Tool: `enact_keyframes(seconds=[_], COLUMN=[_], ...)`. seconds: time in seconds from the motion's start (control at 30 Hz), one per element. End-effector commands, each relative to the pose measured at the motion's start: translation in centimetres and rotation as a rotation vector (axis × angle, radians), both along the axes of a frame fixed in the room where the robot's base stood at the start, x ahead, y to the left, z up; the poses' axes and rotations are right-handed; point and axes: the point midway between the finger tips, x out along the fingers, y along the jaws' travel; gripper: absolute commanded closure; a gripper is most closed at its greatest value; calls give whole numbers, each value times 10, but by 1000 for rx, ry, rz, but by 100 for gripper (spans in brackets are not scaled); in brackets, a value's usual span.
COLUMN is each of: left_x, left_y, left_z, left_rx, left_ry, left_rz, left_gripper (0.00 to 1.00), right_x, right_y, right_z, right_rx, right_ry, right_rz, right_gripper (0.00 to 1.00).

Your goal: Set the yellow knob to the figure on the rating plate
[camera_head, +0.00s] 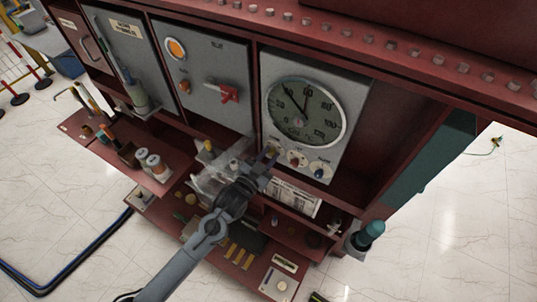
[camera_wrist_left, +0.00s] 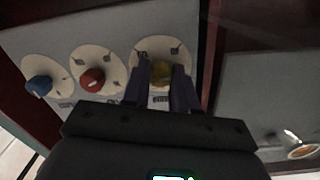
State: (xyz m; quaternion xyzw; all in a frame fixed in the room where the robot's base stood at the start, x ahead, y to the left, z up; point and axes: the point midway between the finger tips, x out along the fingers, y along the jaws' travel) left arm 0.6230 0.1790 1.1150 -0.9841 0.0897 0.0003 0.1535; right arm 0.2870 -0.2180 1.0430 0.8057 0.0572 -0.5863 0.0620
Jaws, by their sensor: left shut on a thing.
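The yellow knob (camera_wrist_left: 168,74) is between the two fingers of my left gripper (camera_wrist_left: 166,88) in the left wrist view, with the fingers shut on its sides. In the head view my left gripper (camera_head: 268,158) reaches the leftmost knob under the round gauge (camera_head: 302,112), and its fingers mostly cover that knob. The knob sits on a pale round dial (camera_wrist_left: 145,48) with small dark labels, which are too blurred to read. The rating plate (camera_head: 292,197) is a white printed sheet below the knobs; its figures are too small to read. My right gripper is not in view.
A red knob (camera_wrist_left: 91,80) and a blue knob (camera_wrist_left: 40,85) sit in the same row beside the yellow one. A red switch handle (camera_head: 228,93) is on the neighbouring grey panel. Below are shelves with bottles, jars (camera_head: 153,163) and small parts.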

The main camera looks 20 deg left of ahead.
Motion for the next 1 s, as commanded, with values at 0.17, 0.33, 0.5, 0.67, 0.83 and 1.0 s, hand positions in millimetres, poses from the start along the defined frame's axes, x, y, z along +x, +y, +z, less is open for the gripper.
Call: enact_keyframes(seconds=[0.17,0.33,0.5,0.67,0.83,1.0], left_x=[0,0,0,0,0,-5], left_y=[-1,-1,-1,0,0,1], left_z=[0,0,0,0,0,-1], left_rx=[11,10,10,9,9,9], left_ry=[-2,-1,-1,-1,-2,-1], left_rz=[-1,-1,-1,-1,0,0], left_gripper=[100,100,62,48,48,48], right_x=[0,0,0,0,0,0], right_y=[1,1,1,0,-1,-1], right_z=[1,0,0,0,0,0], right_rx=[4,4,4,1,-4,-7], right_ry=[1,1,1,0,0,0], right_rz=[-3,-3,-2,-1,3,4], right_gripper=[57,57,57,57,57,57])
